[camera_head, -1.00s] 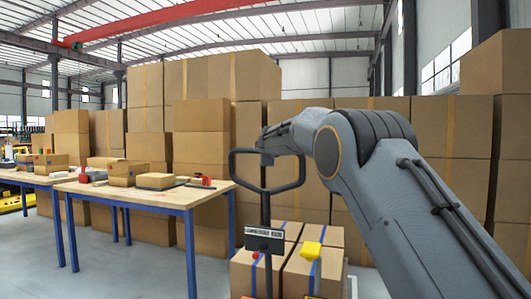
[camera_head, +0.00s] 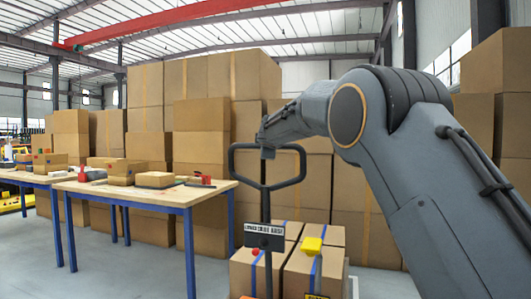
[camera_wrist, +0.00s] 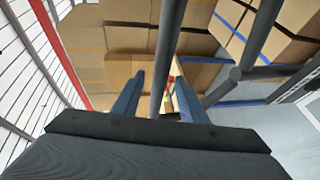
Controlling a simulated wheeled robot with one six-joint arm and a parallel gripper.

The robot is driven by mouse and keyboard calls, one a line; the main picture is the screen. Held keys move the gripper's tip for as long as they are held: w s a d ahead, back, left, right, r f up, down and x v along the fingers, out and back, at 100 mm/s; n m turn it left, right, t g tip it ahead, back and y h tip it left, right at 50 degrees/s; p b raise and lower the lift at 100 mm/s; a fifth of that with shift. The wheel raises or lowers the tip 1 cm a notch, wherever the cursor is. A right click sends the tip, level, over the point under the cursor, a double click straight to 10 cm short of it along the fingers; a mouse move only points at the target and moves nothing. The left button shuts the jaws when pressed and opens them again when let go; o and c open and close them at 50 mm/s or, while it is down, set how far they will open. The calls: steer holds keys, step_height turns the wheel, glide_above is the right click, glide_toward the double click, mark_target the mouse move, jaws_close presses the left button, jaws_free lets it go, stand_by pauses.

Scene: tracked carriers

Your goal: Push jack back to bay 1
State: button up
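The pallet jack has a dark grey loop handle (camera_head: 232,168) on an upright post, with a label plate (camera_head: 265,236) below the loop. It carries cardboard boxes with blue straps (camera_head: 332,268). My gripper (camera_head: 266,146) is at the top bar of the loop, and its fingers are too small to read in the head view. In the wrist view, the two blue-grey fingers of my gripper (camera_wrist: 159,84) stand apart, with a dark handle bar (camera_wrist: 168,50) running between them. A gap shows beside the left finger. The jack's forks and wheels are hidden.
Wooden worktables with blue legs (camera_head: 187,196) stand at the left, with boxes and tools on top. Tall stacks of cardboard boxes (camera_head: 202,115) line the back and right. Grey floor (camera_head: 110,270) is open at the lower left. No bay sign is readable.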

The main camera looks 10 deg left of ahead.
steer(key=shift+b+v, duration=0.8)
steer(key=shift+v, duration=1.15)
steer(key=s+d+f+m+g+h, duration=0.1)
steer(key=s+d+f+m+g, duration=0.2)
steer(key=s+d+f, duration=0.35)
steer(key=s+d+f+m+g+h, duration=0.1)
steer(key=s+d+f+m+g, duration=0.2)
steer(key=s+f, duration=0.55)
steer(key=s+d+f+m+g+h, duration=0.2)
steer(key=s+d+f+m, duration=0.25)
steer(key=s, duration=0.55)
steer(key=s+d+f+m+g+y, duration=0.1)
steer(key=s+d+f+m+g, duration=0.15)
steer(key=s+f, duration=0.65)
steer(key=s+d+f+m+g, duration=0.1)
steer(key=s+f+g, duration=0.2)
steer(key=s, duration=1.2)
steer(key=s+d+f+m+g+y, duration=0.1)
steer(key=s+d+f+m+g, duration=0.3)
steer(key=s, duration=0.8)
steer(key=w+d+r+m+t+p, duration=0.1)
steer(key=d+r+p, duration=0.6)
steer(key=p, duration=1.3)
step_height(320, 180, up, 3)
steer(key=shift+d+r+t+h, duration=0.2)
steer(key=shift+t+h, duration=0.15)
steer(key=shift+h, duration=0.05)
